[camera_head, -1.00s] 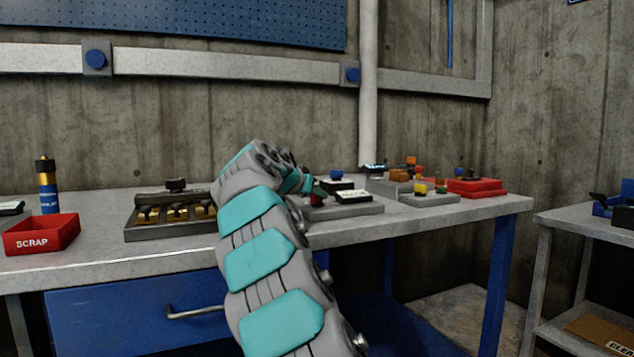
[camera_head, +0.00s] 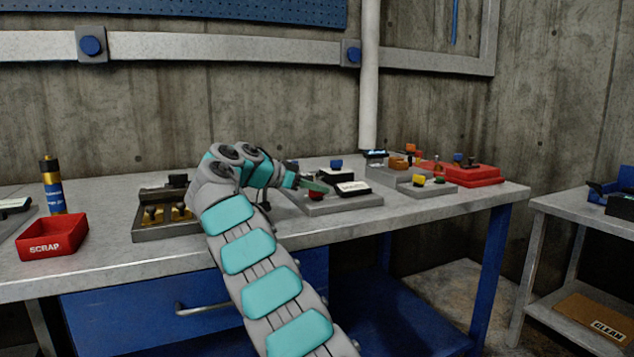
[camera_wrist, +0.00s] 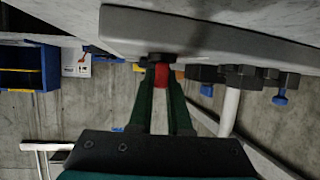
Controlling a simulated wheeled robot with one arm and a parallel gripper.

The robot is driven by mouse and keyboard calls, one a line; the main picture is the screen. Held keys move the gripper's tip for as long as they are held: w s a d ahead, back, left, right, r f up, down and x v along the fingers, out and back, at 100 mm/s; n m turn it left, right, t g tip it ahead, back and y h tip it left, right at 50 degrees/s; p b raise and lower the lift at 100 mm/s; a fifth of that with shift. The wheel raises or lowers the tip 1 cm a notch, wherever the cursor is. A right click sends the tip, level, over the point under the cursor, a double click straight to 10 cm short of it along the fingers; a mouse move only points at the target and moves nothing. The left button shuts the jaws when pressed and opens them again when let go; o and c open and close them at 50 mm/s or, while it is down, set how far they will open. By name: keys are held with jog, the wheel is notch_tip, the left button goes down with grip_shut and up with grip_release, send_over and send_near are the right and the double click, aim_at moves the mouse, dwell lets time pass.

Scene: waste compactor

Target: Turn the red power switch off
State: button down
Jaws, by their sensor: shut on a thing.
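The red switch (camera_head: 316,197) is a small red knob at the front left of a grey panel on the workbench. In the wrist view the red switch (camera_wrist: 161,76) sits between the tips of my gripper's two green fingers, against a dark round base. My gripper (camera_wrist: 162,82) is shut on it. In the head view my gripper (camera_head: 312,187) reaches in from the left, and its fingers partly hide the knob. Which way the switch is set cannot be made out.
The same grey panel (camera_head: 365,203) bears a white-faced meter (camera_head: 352,188) and a blue knob (camera_head: 336,163). A red SCRAP tray (camera_head: 52,238), a grey tray with brass parts (camera_head: 165,234) and a red box (camera_head: 474,175) are also on the bench.

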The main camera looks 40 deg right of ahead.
jog(key=shift+m+g, duration=0.3)
dwell(0.4)
jog(key=c, duration=0.9)
grip_release()
jog(key=shift+o, duration=0.2)
jog(key=v, duration=0.6)
jog(key=shift+w+p, duration=0.1)
jog(key=shift+p, duration=0.2)
jog(key=shift+v, duration=0.75)
jog(key=shift+o, duration=0.2)
